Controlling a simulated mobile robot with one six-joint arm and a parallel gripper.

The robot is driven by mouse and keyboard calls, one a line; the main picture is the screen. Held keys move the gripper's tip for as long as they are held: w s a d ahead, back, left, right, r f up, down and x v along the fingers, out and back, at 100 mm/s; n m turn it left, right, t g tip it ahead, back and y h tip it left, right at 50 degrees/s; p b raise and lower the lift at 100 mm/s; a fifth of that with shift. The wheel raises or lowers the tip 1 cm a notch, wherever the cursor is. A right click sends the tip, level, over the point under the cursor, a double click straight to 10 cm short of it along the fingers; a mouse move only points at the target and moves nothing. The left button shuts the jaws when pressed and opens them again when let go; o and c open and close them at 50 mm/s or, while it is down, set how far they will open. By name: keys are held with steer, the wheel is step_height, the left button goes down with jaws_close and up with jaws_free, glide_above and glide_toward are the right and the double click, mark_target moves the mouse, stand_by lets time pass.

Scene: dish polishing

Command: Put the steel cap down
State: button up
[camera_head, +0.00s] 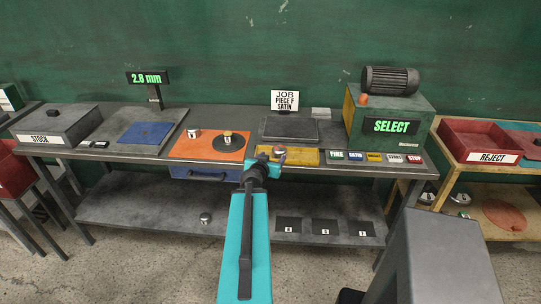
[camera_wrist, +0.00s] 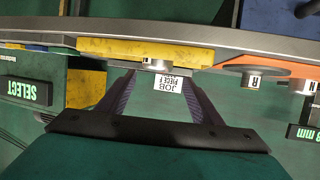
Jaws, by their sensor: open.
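A small round steel cap (camera_head: 280,150) is at the yellow mat (camera_head: 302,157) on the bench, right beside the tip of my gripper (camera_head: 267,160). In the wrist view, which is upside down, the steel cap (camera_wrist: 157,64) shows at the yellow mat's edge (camera_wrist: 110,47), between the two spread fingers of my gripper (camera_wrist: 160,88). The fingers are open, and I see no finger pressed on the cap. Whether the cap touches the mat is hard to tell. Its far side is hidden.
Left of the yellow mat, an orange mat (camera_head: 180,151) holds a small piece (camera_head: 193,134) and a dark disc (camera_head: 230,145) with another piece on it. A grey tray (camera_head: 290,129) lies behind. Coloured labelled blocks (camera_head: 374,157) and the SELECT machine (camera_head: 390,125) stand right.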

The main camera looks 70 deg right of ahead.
steer(key=shift+s, duration=0.2)
stand_by(0.3)
steer(key=w+a+f+n+t+y, duration=0.1)
steer(key=w+a+f+n+y, duration=0.45)
steer(key=w+a+f, duration=1.45)
steer(key=w+a+f+n+y, duration=0.1)
steer(key=a+f, duration=0.3)
steer(key=a, duration=0.3)
steer(key=a+f+n+y, duration=0.2)
steer(key=a+f, duration=0.2)
steer(key=a, duration=0.4)
steer(key=s+a+f+n+g+y, duration=0.15)
steer(key=a+f, duration=0.25)
steer(key=a, duration=0.6)
steer(key=s+a+f+n+g+y, duration=0.1)
steer(key=a+f+n+y, duration=0.2)
steer(key=a, duration=0.6)
steer(key=s+a+f+n+g, duration=0.2)
steer(key=s+a, duration=0.3)
steer(key=a, duration=0.4)
steer(key=s+a+f+n+g+y, duration=0.1)
steer(key=s+a+f+n+g, duration=0.1)
steer(key=s+a, duration=0.4)
steer(key=a+f+n, duration=0.1)
steer(key=a, duration=0.1)
steer(key=shift+s+a, duration=0.3)
steer(key=shift+a, duration=0.05)
steer(key=shift+f, duration=0.1)
